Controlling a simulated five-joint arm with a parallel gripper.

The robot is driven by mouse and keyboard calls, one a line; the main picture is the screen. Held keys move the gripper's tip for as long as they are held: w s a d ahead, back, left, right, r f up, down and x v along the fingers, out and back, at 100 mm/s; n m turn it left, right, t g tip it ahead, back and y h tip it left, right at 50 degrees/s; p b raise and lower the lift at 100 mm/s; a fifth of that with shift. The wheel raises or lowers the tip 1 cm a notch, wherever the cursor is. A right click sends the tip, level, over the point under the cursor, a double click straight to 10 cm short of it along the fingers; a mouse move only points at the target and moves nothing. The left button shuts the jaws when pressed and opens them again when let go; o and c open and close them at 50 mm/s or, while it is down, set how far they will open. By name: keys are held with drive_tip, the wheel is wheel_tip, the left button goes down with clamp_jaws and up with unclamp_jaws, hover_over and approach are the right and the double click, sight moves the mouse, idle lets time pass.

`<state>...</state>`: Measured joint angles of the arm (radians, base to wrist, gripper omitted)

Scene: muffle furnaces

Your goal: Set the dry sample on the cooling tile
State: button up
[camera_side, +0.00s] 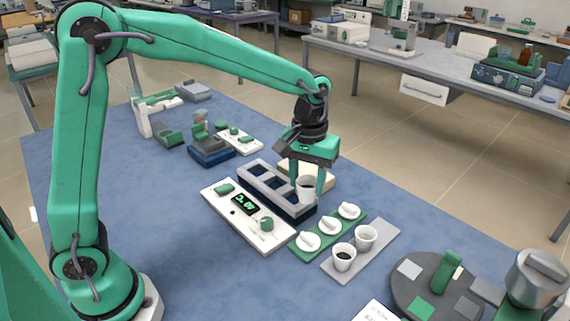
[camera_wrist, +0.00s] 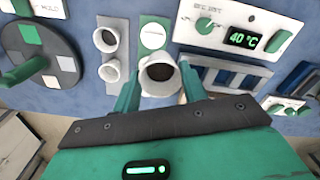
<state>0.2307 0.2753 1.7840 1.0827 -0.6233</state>
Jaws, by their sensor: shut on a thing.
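My gripper (camera_side: 307,180) is shut on a white cup (camera_side: 305,190), held upright at the right end of the grey block with dark wells (camera_side: 247,181). The cup also shows between the fingers in the wrist view (camera_wrist: 160,88), with a dark inside. I cannot tell whether its base touches anything. A grey tile (camera_side: 384,249) at front right carries two white cups: the front cup (camera_side: 343,265) is dark inside, the rear cup (camera_side: 367,243) paler. I cannot tell for certain which surface is the cooling tile.
A green tray (camera_side: 304,254) with white lids lies between the block and the grey tile. A white control panel (camera_side: 231,223) lies in front of the block; its display reads 40 °C in the wrist view (camera_wrist: 243,40). A dark round turntable (camera_side: 407,292) stands at right.

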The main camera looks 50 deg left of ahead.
drive_tip(key=shift+w, duration=0.1)
idle(0.4)
drive_tip(key=shift+w+a, duration=0.25)
drive_tip(key=shift+w, duration=0.25)
drive_tip(key=w+a+f, duration=0.3)
drive_tip(key=w+a, duration=1.3)
drive_tip(key=a, duration=0.1)
drive_tip(key=shift+w+a+f, duration=0.15)
drive_tip(key=shift+w+a, duration=0.05)
drive_tip(key=shift+w, duration=0.2)
drive_tip(key=shift+f, duration=0.15)
drive_tip(key=shift+f, duration=2.75)
drive_tip(key=shift+f, duration=0.5)
